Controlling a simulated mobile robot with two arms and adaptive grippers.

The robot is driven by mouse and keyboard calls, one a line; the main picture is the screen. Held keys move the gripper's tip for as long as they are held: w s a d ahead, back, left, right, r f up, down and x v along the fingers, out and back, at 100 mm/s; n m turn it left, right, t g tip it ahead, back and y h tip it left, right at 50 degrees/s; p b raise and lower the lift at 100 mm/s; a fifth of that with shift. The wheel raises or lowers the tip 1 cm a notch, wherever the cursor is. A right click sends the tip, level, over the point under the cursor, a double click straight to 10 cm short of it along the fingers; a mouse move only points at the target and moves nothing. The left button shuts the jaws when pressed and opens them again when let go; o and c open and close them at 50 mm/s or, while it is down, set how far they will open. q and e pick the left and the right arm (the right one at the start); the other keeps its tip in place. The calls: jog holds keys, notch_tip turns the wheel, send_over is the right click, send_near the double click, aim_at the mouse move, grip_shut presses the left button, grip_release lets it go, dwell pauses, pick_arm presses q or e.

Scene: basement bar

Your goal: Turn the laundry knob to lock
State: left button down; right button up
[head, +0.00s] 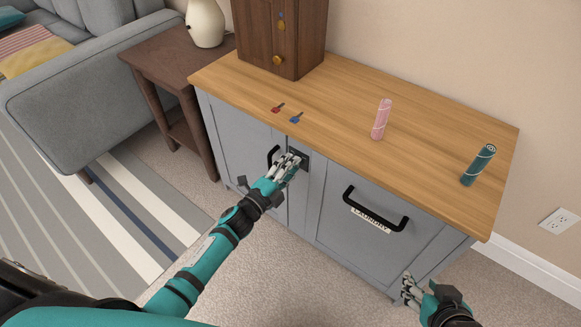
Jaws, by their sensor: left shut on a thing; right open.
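The grey cabinet (334,233) with a wooden top (345,128) stands ahead of me. Its right front has a black handle (375,213) above a laundry label (371,222). A dark lock plate (303,158) sits on the narrow panel between the two fronts. My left gripper (291,163) is at this plate, its fingers shut on the knob there. The fingers hide the knob, so its turn position cannot be seen. My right gripper (407,287) is open and empty, low in front of the cabinet's right end.
A red key (278,108) and a blue key (296,118) lie on the top. A side table (153,61) and sofa (85,100) are left.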

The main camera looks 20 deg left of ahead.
pick_arm(q)
jog(key=c, duration=0.9)
grip_release()
jog(key=shift+c, duration=0.2)
jog(key=v, duration=1.2)
